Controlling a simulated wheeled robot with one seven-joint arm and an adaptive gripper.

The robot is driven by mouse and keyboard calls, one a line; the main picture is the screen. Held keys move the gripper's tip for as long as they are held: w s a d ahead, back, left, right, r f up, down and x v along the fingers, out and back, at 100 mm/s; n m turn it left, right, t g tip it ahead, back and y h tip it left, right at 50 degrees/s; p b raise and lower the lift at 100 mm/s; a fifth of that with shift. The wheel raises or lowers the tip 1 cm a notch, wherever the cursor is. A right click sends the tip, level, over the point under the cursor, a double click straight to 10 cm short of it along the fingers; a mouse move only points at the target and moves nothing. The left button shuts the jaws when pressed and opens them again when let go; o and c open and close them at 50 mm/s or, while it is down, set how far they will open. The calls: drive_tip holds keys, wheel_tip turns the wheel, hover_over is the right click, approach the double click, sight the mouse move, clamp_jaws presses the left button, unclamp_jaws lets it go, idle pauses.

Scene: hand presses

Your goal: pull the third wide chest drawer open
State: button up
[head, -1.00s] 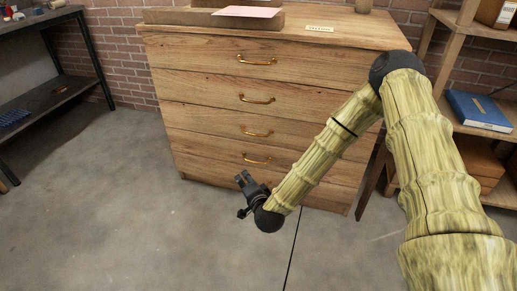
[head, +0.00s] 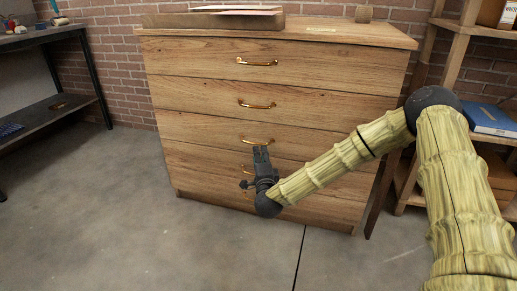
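The wide wooden chest (head: 330,85) stands against the brick wall, with a column of drawers and brass pull handles. The third drawer (head: 200,128) from the top looks shut, flush with the others. Its handle (head: 257,141) shows just above my gripper (head: 261,152). My gripper points up toward the chest front, its fingertips at or just below the middle of that handle. I cannot tell whether they touch it or how far apart the fingers are. My gripper and wrist partly hide the fourth drawer's handle.
A shelf with a blue book (head: 487,118) stands at right, a dark workbench (head: 45,110) at left. The floor in front is clear.

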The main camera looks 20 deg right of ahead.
sight(258, 144)
drive_tip(key=shift+b+x, duration=1.4)
drive_tip(key=shift+x, duration=2.35)
clamp_jaws()
